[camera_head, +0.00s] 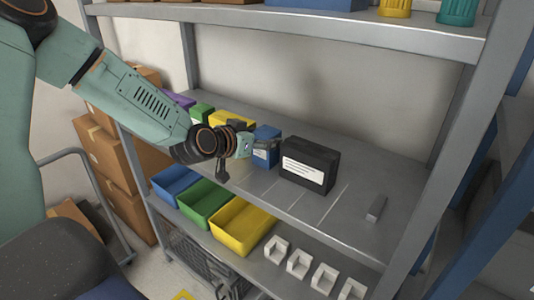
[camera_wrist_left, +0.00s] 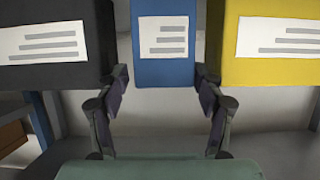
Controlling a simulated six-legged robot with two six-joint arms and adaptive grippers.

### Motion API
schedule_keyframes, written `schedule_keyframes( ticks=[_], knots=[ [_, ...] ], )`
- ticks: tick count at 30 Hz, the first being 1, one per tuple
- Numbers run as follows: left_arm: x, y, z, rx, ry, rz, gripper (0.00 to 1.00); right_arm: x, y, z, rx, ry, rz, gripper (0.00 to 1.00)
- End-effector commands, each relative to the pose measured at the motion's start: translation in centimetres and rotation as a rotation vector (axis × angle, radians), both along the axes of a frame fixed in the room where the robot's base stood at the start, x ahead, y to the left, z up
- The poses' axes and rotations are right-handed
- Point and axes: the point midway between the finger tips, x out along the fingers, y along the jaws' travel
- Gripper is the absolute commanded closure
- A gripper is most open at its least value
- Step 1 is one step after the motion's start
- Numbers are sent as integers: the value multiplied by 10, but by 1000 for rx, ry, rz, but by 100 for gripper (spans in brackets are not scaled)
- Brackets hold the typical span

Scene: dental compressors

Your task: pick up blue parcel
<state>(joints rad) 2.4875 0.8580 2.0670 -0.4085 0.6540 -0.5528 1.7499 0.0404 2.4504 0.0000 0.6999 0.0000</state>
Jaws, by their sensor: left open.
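The blue parcel (camera_head: 267,147), a small box with a white label, stands on the middle shelf between a black box (camera_head: 311,166) and a yellow box (camera_head: 232,119). In the left wrist view the blue parcel (camera_wrist_left: 163,68) is in the centre, its label facing the camera. My left gripper (camera_head: 247,148) is open right in front of it. In the left wrist view the fingertips of the gripper (camera_wrist_left: 161,74) are at the two side edges of the parcel; whether they touch it I cannot tell. The arm partly hides the boxes to the left. My right gripper does not show.
The black box (camera_wrist_left: 55,45) and yellow box (camera_wrist_left: 265,45) leave only narrow gaps beside the parcel. A small grey block (camera_head: 376,208) lies to the right on the shelf (camera_head: 345,215). Open bins, including a yellow one (camera_head: 241,238), stand below. Another shelf (camera_head: 300,22) is above.

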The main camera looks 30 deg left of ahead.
Motion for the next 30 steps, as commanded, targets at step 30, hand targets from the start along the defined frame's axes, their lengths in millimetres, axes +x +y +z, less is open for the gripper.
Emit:
schedule_keyframes(
  ticks=[30],
  knots=[
    [24,-2,-9,-1,0,0,69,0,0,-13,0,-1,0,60]
  ],
)
